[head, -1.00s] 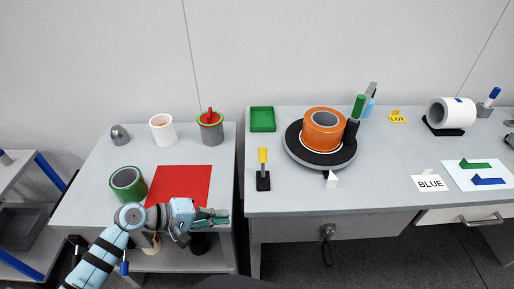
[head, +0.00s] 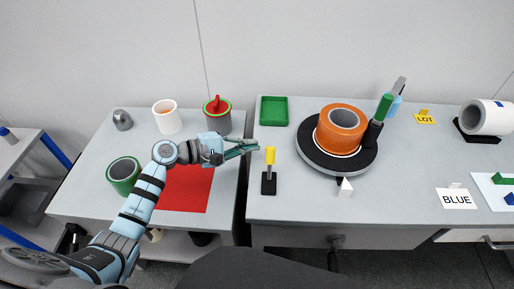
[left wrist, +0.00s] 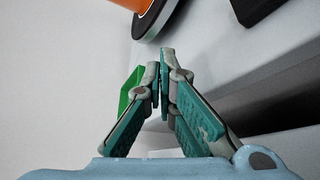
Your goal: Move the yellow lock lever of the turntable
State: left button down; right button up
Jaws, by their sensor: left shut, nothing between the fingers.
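The yellow lock lever (head: 270,155) stands upright on a small black base (head: 269,184) near the left edge of the right table. The turntable (head: 309,152) is a black disc with an orange ring-shaped part (head: 328,139) on it, right of the lever. My left gripper (head: 257,147) is shut and empty, its tips just left of the lever's yellow top; I cannot tell whether they touch. In the left wrist view the shut fingers (left wrist: 164,58) point toward the turntable (left wrist: 158,22), and no yellow shows. My right gripper is out of view.
A green tray (head: 274,111) lies behind the lever. A white pointed block (head: 345,187) sits at the turntable's front. A green-handled tool (head: 384,107) stands by the orange part. A gap separates the two tables. The left table holds cups and a red mat (head: 187,190).

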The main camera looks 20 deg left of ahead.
aim_at(270, 163)
pick_arm(q)
jog(key=shift+x, duration=1.15)
jog(key=s, duration=0.1)
jog(key=s+d+r+p, duration=0.1)
jog(key=shift+s+d+r, duration=0.1)
jog(key=shift+s+r, duration=0.15)
jog(key=shift+r, duration=0.1)
jog(key=shift+s+r, duration=0.15)
jog(key=shift+s, duration=0.2)
jog(key=shift+w, duration=0.15)
jog(key=shift+s+d+m+t, duration=0.1)
jog(key=shift+s+m+t, duration=0.15)
jog(key=shift+m+t, duration=0.05)
